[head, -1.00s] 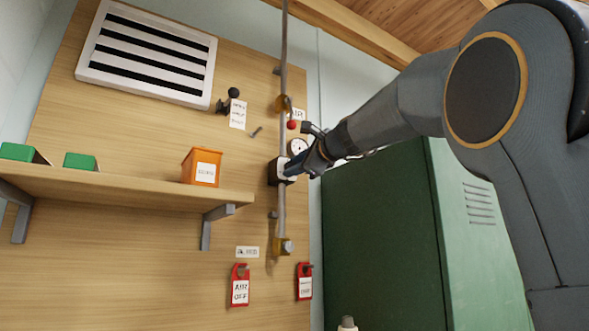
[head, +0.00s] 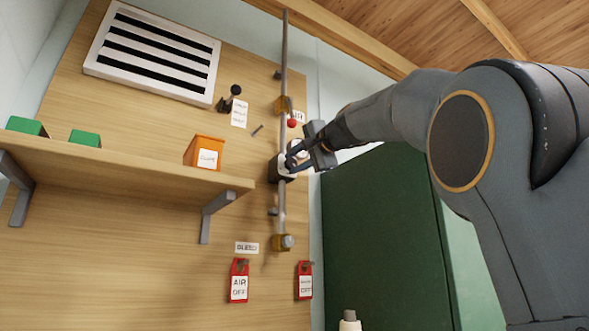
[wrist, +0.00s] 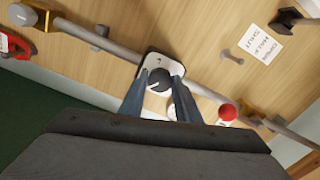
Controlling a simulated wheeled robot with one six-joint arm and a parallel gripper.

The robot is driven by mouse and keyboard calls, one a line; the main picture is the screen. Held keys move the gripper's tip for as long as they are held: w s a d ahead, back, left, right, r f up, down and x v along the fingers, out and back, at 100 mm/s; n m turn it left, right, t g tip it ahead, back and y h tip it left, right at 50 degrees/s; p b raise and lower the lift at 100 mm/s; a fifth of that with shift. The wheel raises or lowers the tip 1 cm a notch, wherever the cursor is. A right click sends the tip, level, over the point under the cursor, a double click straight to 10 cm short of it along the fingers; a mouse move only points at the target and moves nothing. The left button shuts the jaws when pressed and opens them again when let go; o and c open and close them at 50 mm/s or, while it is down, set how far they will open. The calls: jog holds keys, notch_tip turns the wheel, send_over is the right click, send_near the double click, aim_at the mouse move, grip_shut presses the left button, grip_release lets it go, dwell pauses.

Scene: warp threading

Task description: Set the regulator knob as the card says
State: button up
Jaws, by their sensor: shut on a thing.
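The regulator knob (wrist: 159,80) is dark and round with a pale pointer line, on a white-faced regulator (wrist: 150,62) fitted on the vertical pipe. In the wrist view the pointer line slants towards the lower left. My gripper (wrist: 161,84) has one finger on each side of the knob and is shut on it. In the head view my gripper (head: 293,163) reaches the regulator from the right and partly hides it. A white card (wrist: 262,41) with several lines of print hangs by a black lever; it also shows in the head view (head: 239,113).
A red ball-ended lever (head: 292,123) and a partly hidden gauge (head: 298,147) sit close by my gripper. Red tags (head: 238,281) hang below. A green cabinet (head: 380,240) stands at right.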

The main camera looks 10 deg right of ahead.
jog(key=shift+f+n+b, duration=0.1)
jog(key=shift+n+b, duration=0.25)
jog(key=shift+n, duration=0.55)
jog(key=o, duration=1)
jog(key=shift+o, duration=0.2)
jog(key=b+v, duration=0.2)
jog(key=v, duration=0.5)
jog(key=shift+s+b, duration=0.3)
jog(key=shift+s, duration=0.05)
